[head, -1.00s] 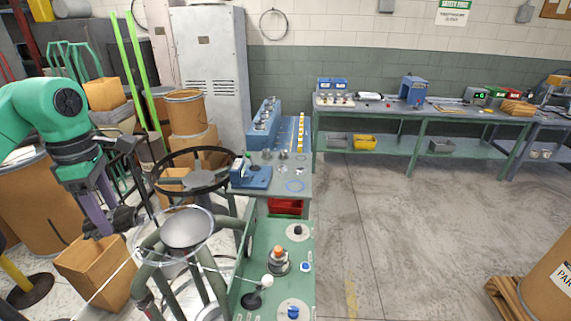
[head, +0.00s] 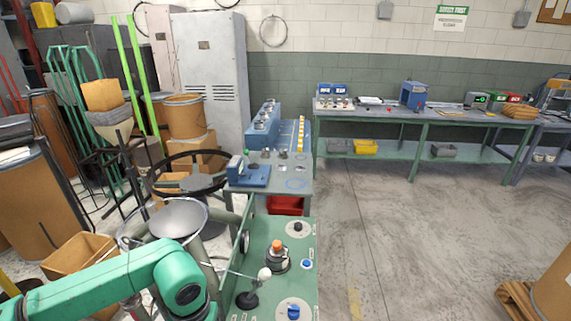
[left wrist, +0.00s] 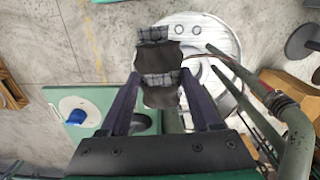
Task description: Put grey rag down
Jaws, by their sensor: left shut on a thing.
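The grey rag (left wrist: 159,56) shows in the left wrist view as a small dark grey piece of cloth between the fingertips. My left gripper (left wrist: 157,62) is shut on it and holds it above the floor, beside the green machine panel (left wrist: 52,97). In the head view only my left forearm shows at the lower left; the left gripper and the rag are not visible there. My right gripper is in no view.
In the head view the green control panel (head: 268,262) carries knobs and a ball-topped lever (head: 264,274). A cardboard box (head: 75,262) is at lower left. Open floor (head: 420,220) lies right.

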